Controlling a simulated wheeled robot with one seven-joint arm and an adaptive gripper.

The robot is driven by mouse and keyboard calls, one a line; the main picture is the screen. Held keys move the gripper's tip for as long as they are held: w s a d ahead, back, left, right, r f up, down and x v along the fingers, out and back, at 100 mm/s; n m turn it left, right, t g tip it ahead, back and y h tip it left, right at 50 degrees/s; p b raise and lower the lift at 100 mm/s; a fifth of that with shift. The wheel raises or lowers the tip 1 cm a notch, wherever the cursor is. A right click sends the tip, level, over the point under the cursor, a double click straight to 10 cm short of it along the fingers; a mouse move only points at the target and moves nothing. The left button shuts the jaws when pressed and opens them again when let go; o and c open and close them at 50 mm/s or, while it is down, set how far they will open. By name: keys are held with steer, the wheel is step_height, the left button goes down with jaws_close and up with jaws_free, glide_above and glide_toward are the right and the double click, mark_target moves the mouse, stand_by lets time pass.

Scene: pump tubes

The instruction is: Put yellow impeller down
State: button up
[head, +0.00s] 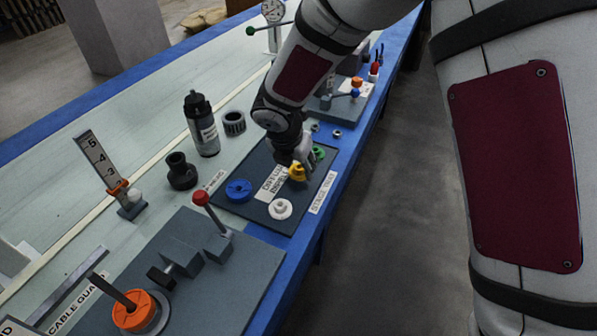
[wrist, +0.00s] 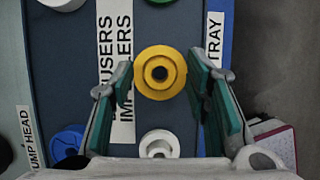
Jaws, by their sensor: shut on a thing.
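The yellow impeller (head: 297,173), a stepped ring with a dark centre hole, is over the right part of the dark tray mat (head: 241,208). In the wrist view the yellow impeller (wrist: 160,52) lies between the two green-padded fingers of my gripper (wrist: 160,76). My gripper (head: 304,163) is shut on it in the head view, pointing down. I cannot tell whether its underside touches the mat. A blue round part (head: 238,185) and a white one (head: 280,203) sit on the mat nearer the camera. A green part (head: 319,151) is just beyond my gripper.
A printed label strip (head: 270,186) lies on the mat near the impeller. A "STAGE TRAY" label (head: 323,192) runs along the right edge. A black bottle (head: 202,124) and dark fittings (head: 181,171) stand to the left. A red-knobbed lever fixture (head: 203,199) stands nearer.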

steer(key=shift+f+b, duration=0.4)
steer(key=shift+f, duration=0.8)
steer(key=shift+f, duration=0.15)
steer(key=o, duration=1.4)
steer(key=shift+o, duration=0.2)
steer(key=p+v, duration=0.4)
steer(key=v, duration=0.8)
steer(key=shift+w, duration=0.1)
